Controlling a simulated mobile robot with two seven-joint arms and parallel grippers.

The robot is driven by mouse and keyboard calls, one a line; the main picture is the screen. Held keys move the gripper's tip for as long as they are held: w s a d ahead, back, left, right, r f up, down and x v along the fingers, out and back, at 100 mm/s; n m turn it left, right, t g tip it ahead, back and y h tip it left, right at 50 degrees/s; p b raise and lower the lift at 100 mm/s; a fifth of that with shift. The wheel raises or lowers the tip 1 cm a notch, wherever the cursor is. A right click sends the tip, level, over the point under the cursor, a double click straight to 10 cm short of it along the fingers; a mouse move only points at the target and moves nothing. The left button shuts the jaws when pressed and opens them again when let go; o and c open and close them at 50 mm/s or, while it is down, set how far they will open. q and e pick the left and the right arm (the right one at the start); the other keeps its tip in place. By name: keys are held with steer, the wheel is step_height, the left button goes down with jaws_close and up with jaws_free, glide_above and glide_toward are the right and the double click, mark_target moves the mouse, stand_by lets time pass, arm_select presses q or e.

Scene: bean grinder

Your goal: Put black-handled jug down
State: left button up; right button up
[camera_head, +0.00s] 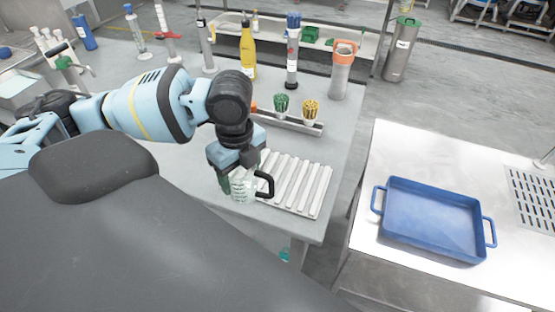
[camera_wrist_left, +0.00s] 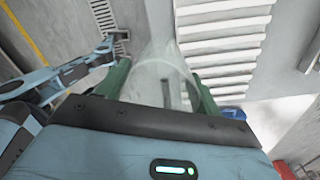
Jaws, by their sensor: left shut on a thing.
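The black-handled jug (camera_head: 243,190) is a clear glass vessel with a black handle on its right side. It is at the front left edge of a white ribbed rack (camera_head: 297,184) on the grey table. My left gripper (camera_head: 230,182) is shut on the jug. In the left wrist view the clear jug (camera_wrist_left: 165,75) sits between the green fingers of my left gripper (camera_wrist_left: 160,90), and the ribbed rack (camera_wrist_left: 222,40) is beside it. I cannot tell whether the jug's base touches the rack or table. My right gripper is not in view.
A holder (camera_head: 300,124) with green and yellow items stands behind the rack. A yellow bottle (camera_head: 248,52) and an orange-topped cylinder (camera_head: 342,70) stand farther back. A blue tray (camera_head: 432,215) lies on a separate metal table at the right, across a gap.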

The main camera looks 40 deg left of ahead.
arm_select(q)
steer(key=w+f, duration=0.1)
steer(key=w, duration=1)
steer(key=shift+d+b, duration=0.35)
steer(key=shift+d, duration=0.1)
steer(key=shift+w, duration=0.15)
steer(key=shift+w+f, duration=0.2)
steer(key=shift+f, duration=0.7)
steer(key=shift+w+f, duration=0.2)
steer(key=shift+f, duration=0.7)
steer(key=shift+f, duration=0.15)
steer(key=o, duration=1)
